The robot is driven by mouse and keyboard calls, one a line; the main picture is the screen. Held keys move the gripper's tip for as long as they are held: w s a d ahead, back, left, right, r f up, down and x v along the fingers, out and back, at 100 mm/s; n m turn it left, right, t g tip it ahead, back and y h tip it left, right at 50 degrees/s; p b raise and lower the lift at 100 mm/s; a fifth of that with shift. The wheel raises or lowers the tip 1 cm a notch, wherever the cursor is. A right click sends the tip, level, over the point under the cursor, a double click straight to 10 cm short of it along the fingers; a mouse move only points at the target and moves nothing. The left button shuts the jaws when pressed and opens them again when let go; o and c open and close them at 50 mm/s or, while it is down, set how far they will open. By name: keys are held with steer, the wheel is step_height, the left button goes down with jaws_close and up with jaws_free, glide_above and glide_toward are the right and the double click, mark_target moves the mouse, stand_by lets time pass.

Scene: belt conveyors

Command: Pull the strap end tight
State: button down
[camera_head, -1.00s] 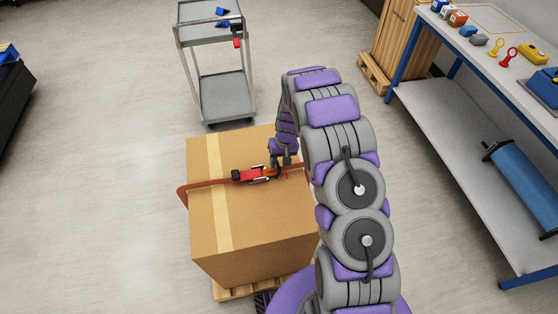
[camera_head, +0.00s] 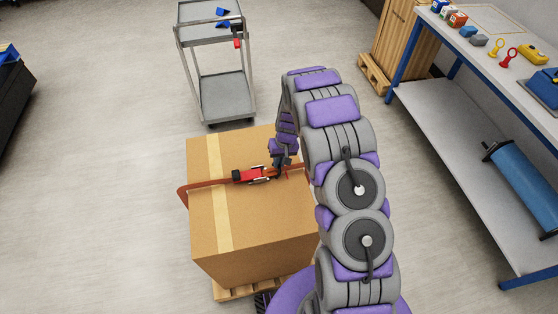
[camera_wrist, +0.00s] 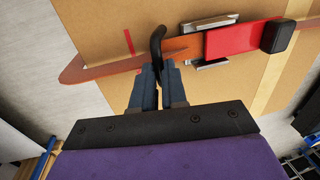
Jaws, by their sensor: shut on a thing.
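A brown-orange strap (camera_head: 208,186) runs across the top of a cardboard box (camera_head: 265,225) and bows out loosely past its left edge. A red buckle (camera_head: 253,175) with metal parts and a black end sits on the strap; it also shows in the wrist view (camera_wrist: 240,40). My gripper (camera_wrist: 158,68) is just beside the buckle, over the box top. Its fingers are shut on a dark, curved strap end (camera_wrist: 157,40) that rises by the buckle's metal end. A short red line (camera_wrist: 129,41) marks the box top near the fingers. The fingers partly hide the strap end.
The box stands on a wooden pallet (camera_head: 236,291). A workbench (camera_head: 430,110) with tools and a blue roller is at the right.

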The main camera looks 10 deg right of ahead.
steer(key=d+p, duration=0.1)
steer(key=d, duration=0.9)
steer(key=shift+w, duration=0.1)
steer(key=c, duration=1.2)
jaws_free()
steer(key=shift+o, duration=0.2)
steer(key=d+r+p, duration=0.2)
steer(key=d+r, duration=0.1)
steer(key=r, duration=1.4)
steer(key=shift+p, duration=0.35)
